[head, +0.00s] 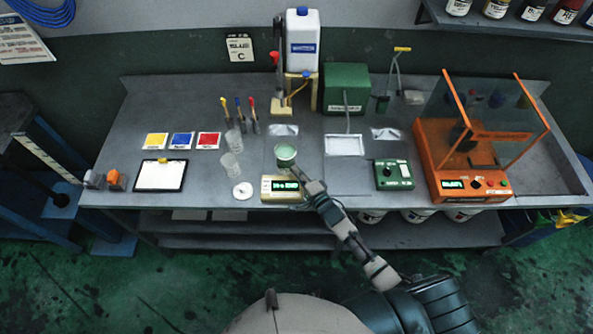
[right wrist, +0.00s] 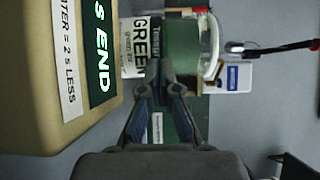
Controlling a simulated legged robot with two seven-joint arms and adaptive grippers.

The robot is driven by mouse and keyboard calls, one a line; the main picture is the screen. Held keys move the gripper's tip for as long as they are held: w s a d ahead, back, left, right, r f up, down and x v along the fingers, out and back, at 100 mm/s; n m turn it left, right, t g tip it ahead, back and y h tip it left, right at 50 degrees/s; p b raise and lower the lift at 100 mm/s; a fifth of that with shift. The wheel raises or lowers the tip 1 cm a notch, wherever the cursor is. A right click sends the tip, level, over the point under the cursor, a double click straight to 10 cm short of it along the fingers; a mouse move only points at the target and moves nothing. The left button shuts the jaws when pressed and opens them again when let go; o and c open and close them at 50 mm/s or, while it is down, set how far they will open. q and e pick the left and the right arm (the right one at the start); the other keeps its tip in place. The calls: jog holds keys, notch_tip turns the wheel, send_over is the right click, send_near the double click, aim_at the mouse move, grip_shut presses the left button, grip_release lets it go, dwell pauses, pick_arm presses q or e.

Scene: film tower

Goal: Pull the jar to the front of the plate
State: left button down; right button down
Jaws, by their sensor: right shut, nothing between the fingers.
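The jar (head: 286,154), pale green on top, stands upright behind a cream display box (head: 279,189). In the right wrist view the jar (right wrist: 190,45) shows sideways, with a white label reading GREEN and a clear rim. The plate under the jar is hard to make out, hidden by the jar and box. My right gripper (head: 299,174) reaches in from the front right, beside the jar. In the right wrist view the gripper's fingertips (right wrist: 167,75) are together at the jar's label, not around it; whether they touch it I cannot tell. My left gripper is out of view.
The display box (right wrist: 80,70) is close beside my right gripper. Clear beakers (head: 231,165) stand left of the jar. A green control box (head: 393,174) and an orange machine (head: 478,160) stand to the right. A white bottle (head: 303,40) stands behind.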

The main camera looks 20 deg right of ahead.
aim_at(292, 174)
jog(key=shift+w, duration=0.1)
jog(key=shift+x, duration=1.45)
